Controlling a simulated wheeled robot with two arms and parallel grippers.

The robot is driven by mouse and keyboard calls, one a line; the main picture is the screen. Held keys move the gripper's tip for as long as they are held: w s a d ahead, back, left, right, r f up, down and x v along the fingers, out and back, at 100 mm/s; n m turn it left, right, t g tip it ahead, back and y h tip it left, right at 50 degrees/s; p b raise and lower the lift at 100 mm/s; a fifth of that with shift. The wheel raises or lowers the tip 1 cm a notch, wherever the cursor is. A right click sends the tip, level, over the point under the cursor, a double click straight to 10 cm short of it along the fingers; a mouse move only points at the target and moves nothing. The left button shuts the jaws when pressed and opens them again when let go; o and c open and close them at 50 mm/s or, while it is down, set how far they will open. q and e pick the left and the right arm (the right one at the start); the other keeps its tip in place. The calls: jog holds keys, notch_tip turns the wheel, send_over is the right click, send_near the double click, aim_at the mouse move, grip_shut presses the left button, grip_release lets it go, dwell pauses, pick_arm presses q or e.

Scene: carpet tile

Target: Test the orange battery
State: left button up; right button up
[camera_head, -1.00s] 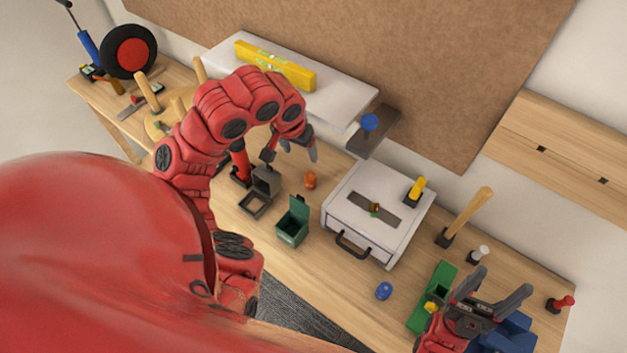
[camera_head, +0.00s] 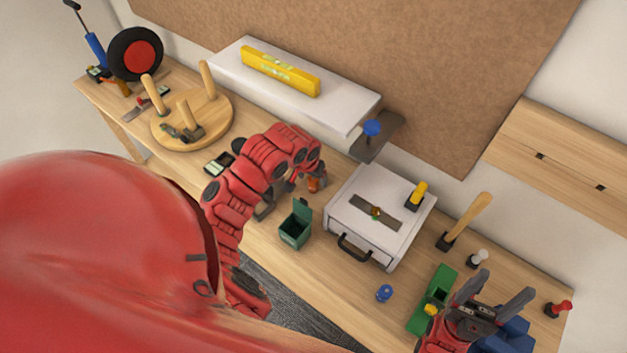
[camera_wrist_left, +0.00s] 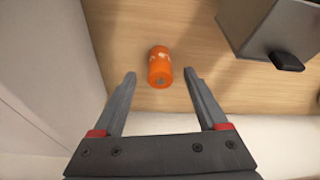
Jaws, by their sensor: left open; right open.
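The orange battery (camera_head: 316,185) is on the workbench just left of the white drawer unit, partly hidden by my left gripper. My right gripper (camera_head: 503,287) is open and empty at the lower right. A small dark device with a pale screen (camera_head: 219,162) lies left of my left arm.
A green lidded bin (camera_head: 295,232) and the white drawer unit (camera_head: 358,247) are close to my left gripper. A grey bin is mostly hidden behind my arm. A white shelf (camera_head: 345,118) overhangs behind.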

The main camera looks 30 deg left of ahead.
pick_arm(q)
jog(key=shift+w+a+f, duration=0.1)
jog(key=shift+w+f, duration=0.1)
jog(key=shift+f, duration=0.5)
grip_shut()
